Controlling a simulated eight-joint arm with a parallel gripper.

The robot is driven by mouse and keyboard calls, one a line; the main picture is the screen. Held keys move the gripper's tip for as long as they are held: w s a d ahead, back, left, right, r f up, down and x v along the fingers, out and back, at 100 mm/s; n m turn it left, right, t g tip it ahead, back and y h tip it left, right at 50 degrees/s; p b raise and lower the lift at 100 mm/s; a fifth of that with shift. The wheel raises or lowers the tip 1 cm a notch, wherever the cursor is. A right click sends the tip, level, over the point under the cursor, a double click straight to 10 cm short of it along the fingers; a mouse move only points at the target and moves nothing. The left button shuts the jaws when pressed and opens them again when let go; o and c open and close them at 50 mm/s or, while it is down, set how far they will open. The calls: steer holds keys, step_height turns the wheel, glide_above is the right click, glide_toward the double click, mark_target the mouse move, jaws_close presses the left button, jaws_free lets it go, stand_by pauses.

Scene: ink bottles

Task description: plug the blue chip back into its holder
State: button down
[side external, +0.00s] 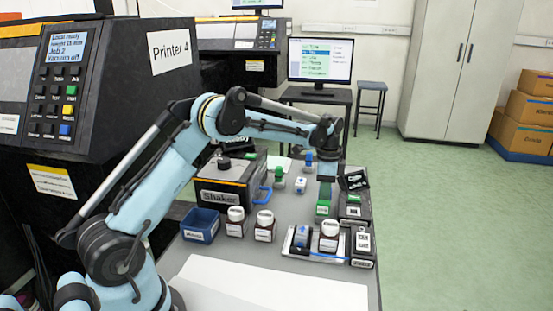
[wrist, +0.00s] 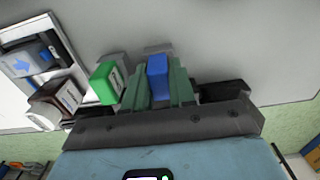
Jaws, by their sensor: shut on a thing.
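My gripper (side external: 326,187) is low over the right part of the grey bench, pointing down. In the wrist view its two green fingers (wrist: 159,88) are shut on the blue chip (wrist: 158,77), one on each side. In the side view the blue chip is hidden by the fingers. A green labelled block (wrist: 107,82) stands just left of the fingers in the wrist view; it also shows in the side view (side external: 323,208). A grey piece shows just beyond the blue chip's far end; I cannot tell whether it is the holder or whether they touch.
A tray (side external: 289,245) holds a blue-topped piece (side external: 302,232) and a brown bottle (side external: 329,238). Two more bottles, a blue bin (side external: 201,226) and the shaker (side external: 226,187) stand left. Dark boxes (side external: 354,209) stand close on the right. White paper lies on the bench's near end.

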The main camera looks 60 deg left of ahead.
steer(key=shift+c, duration=2.3)
jaws_free()
steer(key=shift+r, duration=0.1)
steer(key=shift+r, duration=3.45)
